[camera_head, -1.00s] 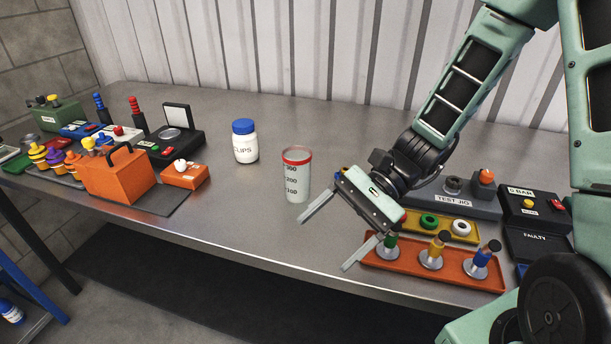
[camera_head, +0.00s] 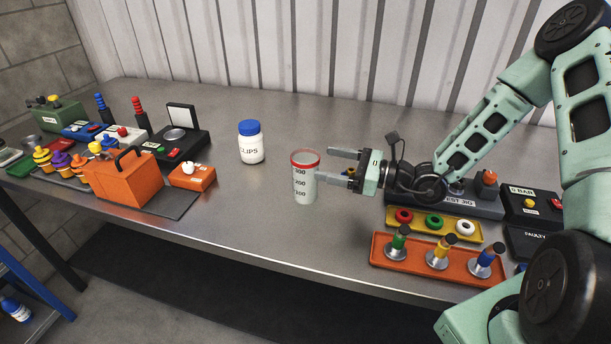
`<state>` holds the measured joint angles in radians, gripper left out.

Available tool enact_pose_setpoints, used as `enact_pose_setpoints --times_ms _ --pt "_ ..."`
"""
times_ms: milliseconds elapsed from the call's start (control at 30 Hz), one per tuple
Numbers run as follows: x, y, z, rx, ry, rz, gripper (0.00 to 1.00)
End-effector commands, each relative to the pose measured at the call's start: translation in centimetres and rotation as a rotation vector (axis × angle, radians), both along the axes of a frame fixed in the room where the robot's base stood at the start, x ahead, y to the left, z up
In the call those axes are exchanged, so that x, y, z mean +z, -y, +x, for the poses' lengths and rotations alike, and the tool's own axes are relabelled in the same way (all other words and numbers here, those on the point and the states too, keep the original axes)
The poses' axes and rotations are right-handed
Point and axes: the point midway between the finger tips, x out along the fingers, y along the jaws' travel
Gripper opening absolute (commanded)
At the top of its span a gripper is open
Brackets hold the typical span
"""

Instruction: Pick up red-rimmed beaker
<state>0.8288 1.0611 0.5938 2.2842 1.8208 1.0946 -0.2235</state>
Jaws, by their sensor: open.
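The red-rimmed beaker (camera_head: 304,182) stands upright on the metal bench, near the middle of the view. It is translucent with a red rim and black volume marks. My gripper (camera_head: 326,172) is level, coming from the right with its fingers pointing left at the beaker. The jaws are open, with one finger behind and one in front as seen here. The near fingertip is close to the beaker's right side; I cannot tell whether it touches. Nothing is held.
A white clips jar (camera_head: 250,143) with a blue lid stands behind left of the beaker. An orange tray (camera_head: 385,255) with valve-like pieces and a yellow tray (camera_head: 472,232) lie below my arm. An orange toolbox (camera_head: 125,183) is at left. Bench in front of the beaker is clear.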

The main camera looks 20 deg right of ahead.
Motion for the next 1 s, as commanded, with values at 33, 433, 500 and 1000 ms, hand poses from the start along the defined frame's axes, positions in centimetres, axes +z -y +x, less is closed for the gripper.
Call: enact_pose_setpoints --times_ms 33,433,500,1000 --pt "0.2 -0.9 0.5 0.003 0.000 0.001 0.81" --pt "-0.2 -3.8 3.0 0.003 -0.001 0.001 0.81" --pt "-0.4 -4.6 3.7 0.004 -0.001 0.001 0.81" --pt "-0.9 -6.6 5.5 0.001 0.001 -0.001 0.78"
